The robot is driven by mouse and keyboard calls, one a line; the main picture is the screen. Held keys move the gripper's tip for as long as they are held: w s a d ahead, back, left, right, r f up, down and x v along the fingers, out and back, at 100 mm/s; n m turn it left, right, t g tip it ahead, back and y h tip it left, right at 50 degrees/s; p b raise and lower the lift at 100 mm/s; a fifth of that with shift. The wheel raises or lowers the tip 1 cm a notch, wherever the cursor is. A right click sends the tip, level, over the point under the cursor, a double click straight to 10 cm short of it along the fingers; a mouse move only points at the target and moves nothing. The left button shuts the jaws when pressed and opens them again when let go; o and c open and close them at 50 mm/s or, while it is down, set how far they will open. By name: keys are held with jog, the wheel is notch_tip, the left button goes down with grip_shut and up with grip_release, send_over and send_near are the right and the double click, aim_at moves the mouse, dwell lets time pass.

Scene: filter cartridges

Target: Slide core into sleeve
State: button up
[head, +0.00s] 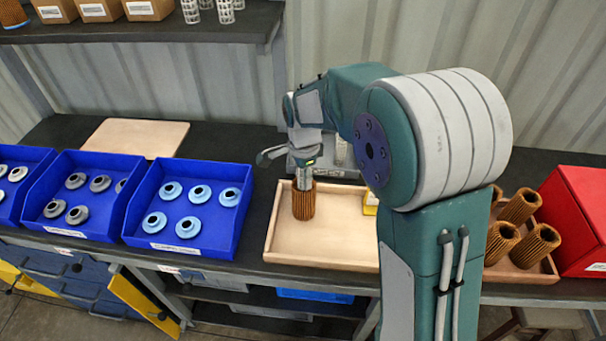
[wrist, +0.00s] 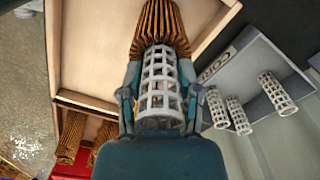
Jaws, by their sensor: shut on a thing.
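My gripper (head: 303,160) is shut on a pale grey lattice core (wrist: 160,85), with one finger on each side of it. In the head view the core (head: 305,183) points down from my gripper to a brown pleated sleeve (head: 303,205). The sleeve stands upright in the left part of a light wooden tray (head: 322,256). In the wrist view the core's far end meets the sleeve (wrist: 163,25) and is roughly in line with it. Whether the core's tip is inside the sleeve or only at its mouth, I cannot tell.
A grey bin (wrist: 235,70) with several cores lies beside the tray. Blue bins (head: 190,248) of end caps stand left. More sleeves (head: 519,206) and a red box (head: 577,225) are at right. A yellow item (head: 370,200) is partly hidden by my arm. The tray's front is clear.

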jog(key=shift+f, duration=0.45)
dwell(0.3)
jog(key=o, duration=0.9)
jog(key=shift+o, duration=0.2)
notch_tip(320, 180, up, 11)
jog(key=shift+w+r, duration=0.1)
jog(key=shift+r, duration=0.35)
